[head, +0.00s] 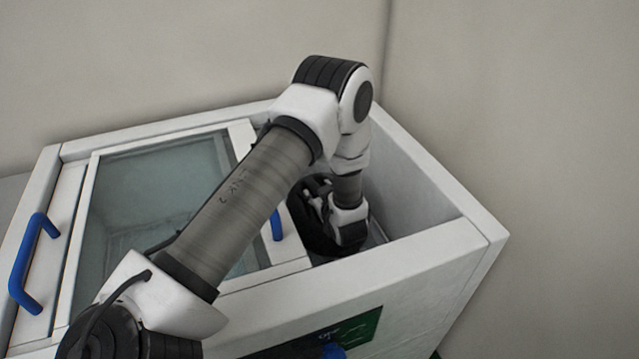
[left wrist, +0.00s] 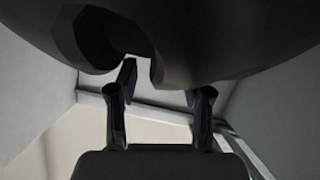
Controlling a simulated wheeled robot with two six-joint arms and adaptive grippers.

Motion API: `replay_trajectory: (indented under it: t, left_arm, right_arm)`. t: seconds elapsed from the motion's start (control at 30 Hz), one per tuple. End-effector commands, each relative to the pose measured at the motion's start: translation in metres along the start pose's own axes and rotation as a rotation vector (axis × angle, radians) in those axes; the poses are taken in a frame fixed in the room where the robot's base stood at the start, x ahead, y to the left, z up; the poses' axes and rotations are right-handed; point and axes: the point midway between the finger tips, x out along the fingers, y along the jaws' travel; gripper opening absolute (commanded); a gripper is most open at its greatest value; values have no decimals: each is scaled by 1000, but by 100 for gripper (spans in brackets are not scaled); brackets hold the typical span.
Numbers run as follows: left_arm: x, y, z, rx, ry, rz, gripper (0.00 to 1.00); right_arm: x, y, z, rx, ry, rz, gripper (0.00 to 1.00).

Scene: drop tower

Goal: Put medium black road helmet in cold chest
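The cold chest (head: 440,250) is a white box with a glass lid (head: 135,190); its right part is open. The black road helmet (head: 309,238) shows as a dark rounded shape inside that opening, partly hidden by my left arm. My left gripper (head: 336,212) is down in the opening, right beside the helmet; its fingertips are hard to make out there. In the left wrist view the helmet (left wrist: 225,40) fills the top as a dark curved mass with a notched edge. My right gripper is out of view.
Blue handles (head: 33,262) sit on the lid panels. A green panel (head: 362,330) and a blue part (head: 333,351) are on the chest's front. Plain walls stand close behind and right of the chest. The chest's rim surrounds my left arm at the opening.

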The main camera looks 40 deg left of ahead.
Motion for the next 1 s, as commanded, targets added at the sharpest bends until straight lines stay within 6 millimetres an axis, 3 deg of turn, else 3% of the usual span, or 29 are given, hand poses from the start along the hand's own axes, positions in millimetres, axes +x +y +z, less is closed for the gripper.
replay_trajectory:
  t: [0.17,0.53,0.87,1.0]
  left_arm:
    - [-4,1,-3,1,-1,1,50]
    - [-70,2,-3,3,-1,3,50]
    - [-76,0,-3,-1,0,-1,50]
    - [-82,5,-18,-1,0,0,50]
  right_arm:
    - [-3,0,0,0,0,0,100]
    - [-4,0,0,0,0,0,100]
    - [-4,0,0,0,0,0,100]
    - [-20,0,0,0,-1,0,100]
